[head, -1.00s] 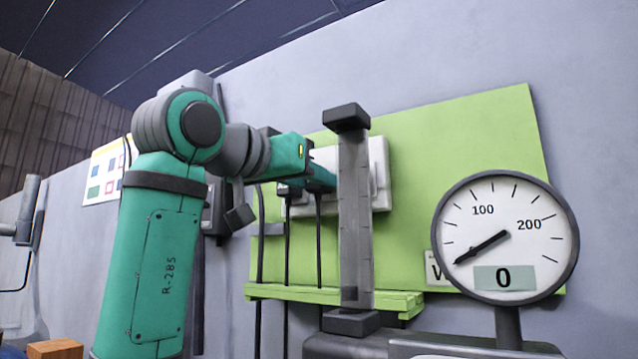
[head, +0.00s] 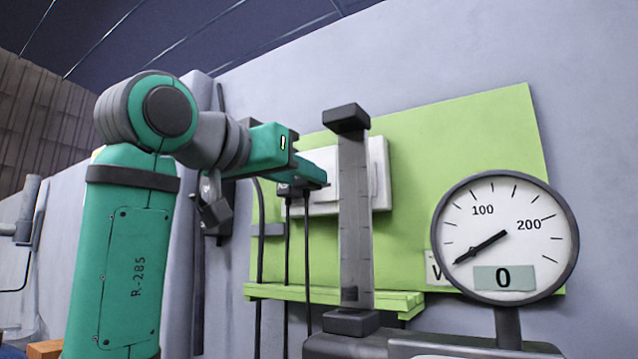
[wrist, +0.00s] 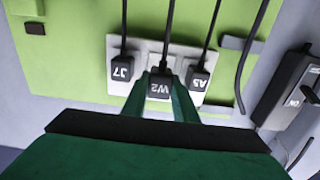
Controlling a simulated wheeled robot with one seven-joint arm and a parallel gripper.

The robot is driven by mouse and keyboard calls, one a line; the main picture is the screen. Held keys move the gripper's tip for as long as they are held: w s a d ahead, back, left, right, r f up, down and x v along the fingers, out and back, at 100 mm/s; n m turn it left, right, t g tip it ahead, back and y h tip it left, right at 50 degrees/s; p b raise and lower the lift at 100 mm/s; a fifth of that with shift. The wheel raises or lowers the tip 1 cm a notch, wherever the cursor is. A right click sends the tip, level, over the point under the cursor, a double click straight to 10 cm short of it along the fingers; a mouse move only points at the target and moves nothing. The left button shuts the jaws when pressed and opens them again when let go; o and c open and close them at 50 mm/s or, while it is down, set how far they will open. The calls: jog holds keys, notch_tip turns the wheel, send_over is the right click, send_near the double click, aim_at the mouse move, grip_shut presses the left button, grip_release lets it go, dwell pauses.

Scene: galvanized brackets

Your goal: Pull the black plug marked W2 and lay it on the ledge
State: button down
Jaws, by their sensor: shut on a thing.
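The black plug marked W2 (wrist: 160,88) is between my gripper's (wrist: 160,92) two green fingers in the wrist view, its label upside down. My gripper is shut on it. Its cable runs up the wrist picture. In the head view my gripper (head: 312,177) stands in front of the white socket plate (head: 380,172), and a cable hangs below the fingers. The plug's socket is hidden behind it. The green ledge (head: 300,293) runs along the panel below my gripper, with bare top visible.
Black plugs marked J7 (wrist: 122,68) and A5 (wrist: 200,76) sit close on either side of W2. A grey upright post (head: 354,220) stands in front of the panel. A round dial gauge (head: 505,238) reading 0 is at the right.

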jog(key=shift+v, duration=1)
